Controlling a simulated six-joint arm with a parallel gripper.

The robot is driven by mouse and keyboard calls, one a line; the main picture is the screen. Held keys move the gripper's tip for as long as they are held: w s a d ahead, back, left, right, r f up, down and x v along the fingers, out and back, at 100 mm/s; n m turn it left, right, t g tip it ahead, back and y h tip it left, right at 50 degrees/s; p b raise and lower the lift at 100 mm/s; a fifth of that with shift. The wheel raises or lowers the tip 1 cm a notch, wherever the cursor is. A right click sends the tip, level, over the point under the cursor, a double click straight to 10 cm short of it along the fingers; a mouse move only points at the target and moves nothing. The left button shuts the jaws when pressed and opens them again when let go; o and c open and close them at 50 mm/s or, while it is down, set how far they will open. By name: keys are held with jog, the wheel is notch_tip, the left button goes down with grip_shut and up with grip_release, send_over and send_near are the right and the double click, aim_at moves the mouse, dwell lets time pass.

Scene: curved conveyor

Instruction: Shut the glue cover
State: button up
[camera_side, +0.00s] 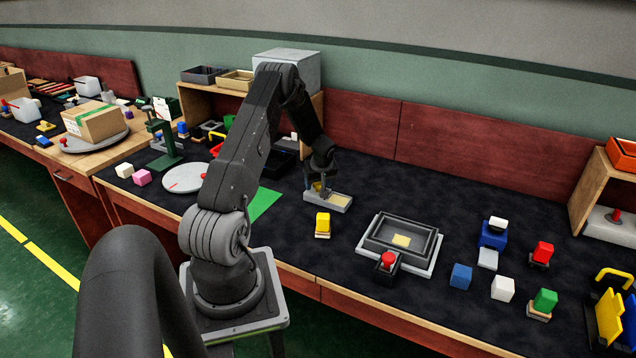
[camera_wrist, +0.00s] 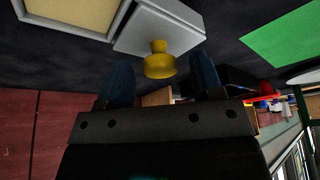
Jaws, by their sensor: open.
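The glue box is a light grey tray with a pale yellow pad (camera_side: 341,200), which lies uncovered on the dark worktop. The wrist view shows the pad (camera_wrist: 70,10) at the top left. Beside it is the grey glue cover (camera_wrist: 140,32) with a yellow knob (camera_wrist: 158,62). The cover stands open, off the pad. In the side view the knob (camera_side: 318,187) is partly hidden by my gripper (camera_side: 320,178). My gripper (camera_wrist: 161,72) is open, its two blue fingers on either side of the knob in the picture. I cannot tell whether they touch it.
A yellow block (camera_side: 322,223) stands in front of the glue box. A grey tray with a red knob (camera_side: 388,259) lies to the right. A green mat (camera_side: 264,203) and a round turntable (camera_side: 188,178) are to the left. Red-brown panels (camera_side: 360,120) stand behind.

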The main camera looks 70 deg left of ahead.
jog(key=shift+c, duration=0.3)
grip_shut()
jog(key=w+d, duration=0.6)
dwell(0.4)
jog(key=shift+o, duration=0.3)
grip_release()
jog(key=shift+s+a, duration=0.1)
jog(key=v, duration=1.4)
jog(key=shift+f, duration=0.1)
